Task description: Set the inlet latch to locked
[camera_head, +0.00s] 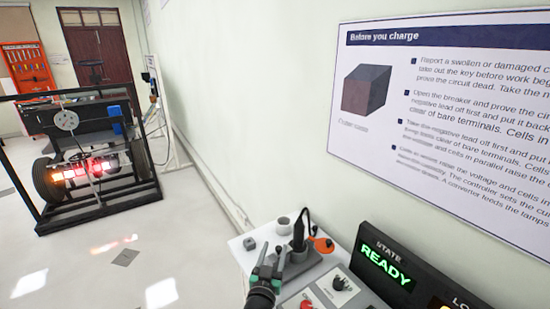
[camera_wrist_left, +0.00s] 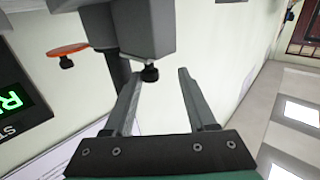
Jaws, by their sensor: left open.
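A dark grey housing (camera_head: 310,262) with an upright black handle (camera_head: 300,232) stands on the white bench top. An orange disc (camera_head: 323,244) sticks out at its right. The inlet latch is not labelled, and I cannot tell its setting. My left gripper (camera_head: 271,248) is open beside the housing, on its left. In the left wrist view its two fingers (camera_wrist_left: 160,74) are spread and empty. A small black knob (camera_wrist_left: 150,73) under a grey block (camera_wrist_left: 140,25) shows near the gap between the fingertips. The orange disc (camera_wrist_left: 68,50) also shows there at left. My right gripper is not in view.
A grey cup (camera_head: 283,225) and a small grey block (camera_head: 249,243) stand behind on the bench. A lit READY display (camera_head: 386,267), a white switch plate (camera_head: 340,285) and a red part (camera_head: 304,299) lie to the right. A wheeled chassis rig (camera_head: 90,165) stands far left.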

